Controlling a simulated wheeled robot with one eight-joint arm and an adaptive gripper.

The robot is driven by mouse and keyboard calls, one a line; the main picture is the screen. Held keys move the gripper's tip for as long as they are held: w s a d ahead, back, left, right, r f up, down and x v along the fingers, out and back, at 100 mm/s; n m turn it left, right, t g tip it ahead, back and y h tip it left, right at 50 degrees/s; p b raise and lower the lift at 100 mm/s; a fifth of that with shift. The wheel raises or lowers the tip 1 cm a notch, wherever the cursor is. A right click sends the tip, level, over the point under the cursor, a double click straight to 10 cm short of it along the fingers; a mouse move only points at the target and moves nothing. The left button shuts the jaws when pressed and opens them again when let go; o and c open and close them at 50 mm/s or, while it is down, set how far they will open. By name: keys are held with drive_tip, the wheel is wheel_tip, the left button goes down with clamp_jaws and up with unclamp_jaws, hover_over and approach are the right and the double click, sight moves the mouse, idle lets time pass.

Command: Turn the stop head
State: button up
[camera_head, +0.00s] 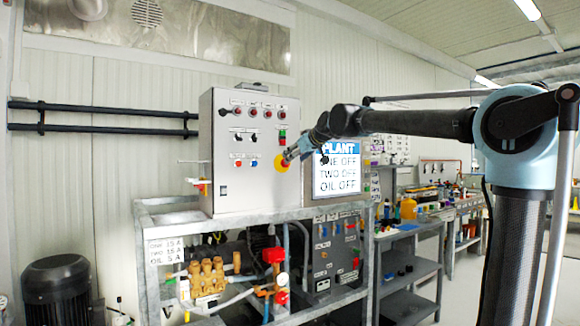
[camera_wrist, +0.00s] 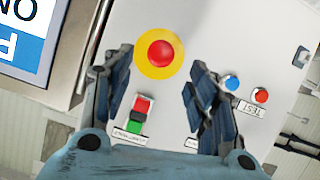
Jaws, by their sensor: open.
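The stop head is a red round button on a yellow disc (camera_wrist: 161,54) at the top centre of the wrist view. In the head view the yellow disc and red head (camera_head: 281,164) show on the right part of the grey control box front. My gripper (camera_wrist: 160,68) is open and empty, with one fingertip on each side of the stop head as seen from the wrist. The gripper (camera_head: 290,155) also shows in the head view, close to the box front. I cannot tell whether the fingers touch the head or how far off they are.
The control box (camera_head: 233,165) stands on a metal frame. A red and green button pair (camera_wrist: 140,112) and blue and red TEST buttons (camera_wrist: 245,88) sit near the stop head. A lit PLANT screen (camera_head: 337,170) is right of the box. Pipes and a brass pump (camera_head: 207,277) lie below.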

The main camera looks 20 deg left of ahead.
drive_tip(key=x, duration=0.7)
